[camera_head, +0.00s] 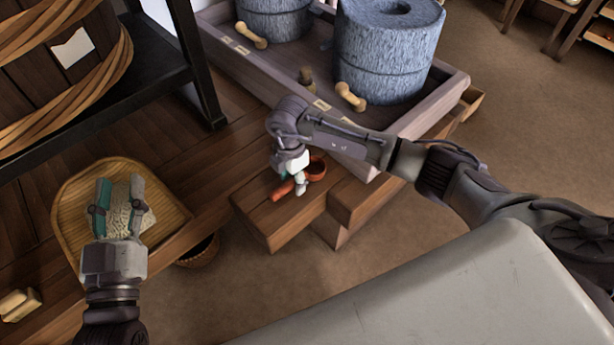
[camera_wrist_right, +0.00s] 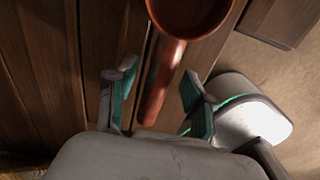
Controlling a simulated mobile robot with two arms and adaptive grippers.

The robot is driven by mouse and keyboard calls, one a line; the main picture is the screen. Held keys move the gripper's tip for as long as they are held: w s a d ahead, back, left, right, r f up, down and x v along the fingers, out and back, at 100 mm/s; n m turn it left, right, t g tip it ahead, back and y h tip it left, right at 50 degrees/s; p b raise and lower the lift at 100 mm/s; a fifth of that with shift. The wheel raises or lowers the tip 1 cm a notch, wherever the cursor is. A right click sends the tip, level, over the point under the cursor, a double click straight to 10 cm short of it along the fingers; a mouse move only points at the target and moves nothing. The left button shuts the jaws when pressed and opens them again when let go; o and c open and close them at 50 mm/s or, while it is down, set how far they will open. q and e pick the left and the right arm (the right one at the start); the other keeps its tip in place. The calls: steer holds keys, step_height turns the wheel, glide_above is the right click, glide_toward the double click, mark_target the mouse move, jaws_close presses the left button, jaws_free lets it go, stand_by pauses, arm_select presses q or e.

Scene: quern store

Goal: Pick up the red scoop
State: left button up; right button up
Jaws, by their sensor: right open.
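The red scoop (camera_head: 315,168) lies on the wooden step (camera_head: 270,215) below the quern bench, partly hidden by my right gripper (camera_head: 293,183). In the right wrist view its bowl (camera_wrist_right: 190,14) is at the top and its handle (camera_wrist_right: 161,80) runs down between the fingers of my right gripper (camera_wrist_right: 157,100). Those fingers are open, one on each side of the handle, with gaps visible. My left gripper (camera_head: 120,208) is over a woven tray (camera_head: 72,190) at the left. Its fingers are apart, above a pale grey mass in the tray.
Grey stone querns (camera_head: 385,50) stand on the wooden bench (camera_head: 290,75) with several wooden handles. A dark shelf with a rope-bound barrel (camera_head: 55,85) is at upper left. A basket (camera_head: 198,251) sits below the left tabletop. Brown floor (camera_head: 530,110) is open at right.

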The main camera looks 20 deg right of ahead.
steer(key=shift+f, duration=0.35)
jaws_close()
steer(key=shift+r, duration=0.1)
